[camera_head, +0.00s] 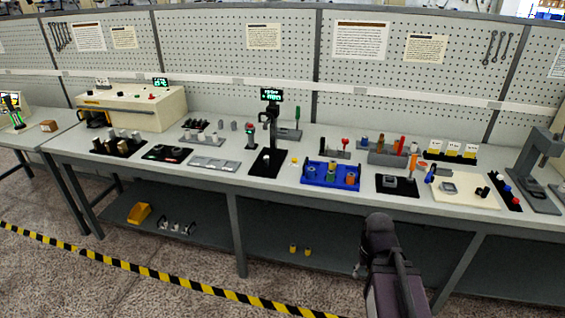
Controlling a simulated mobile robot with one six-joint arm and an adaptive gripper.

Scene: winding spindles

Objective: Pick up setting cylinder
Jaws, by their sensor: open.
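I cannot tell for sure which part is the setting cylinder. Two grey cylindrical parts (241,126) stand farther back, left of the middle. My gripper (358,269) is at the dark end of my arm, low in front of the bench. It is open, apart from every part on the bench, and its fingers barely show.
The long grey bench (215,176) holds a blue tray (318,184) with coloured spools, a black stand with a display (270,160), a cream board (464,197) and a grey press (541,165). A lower shelf (190,245) holds a yellow bin. Striped tape (130,268) crosses the floor.

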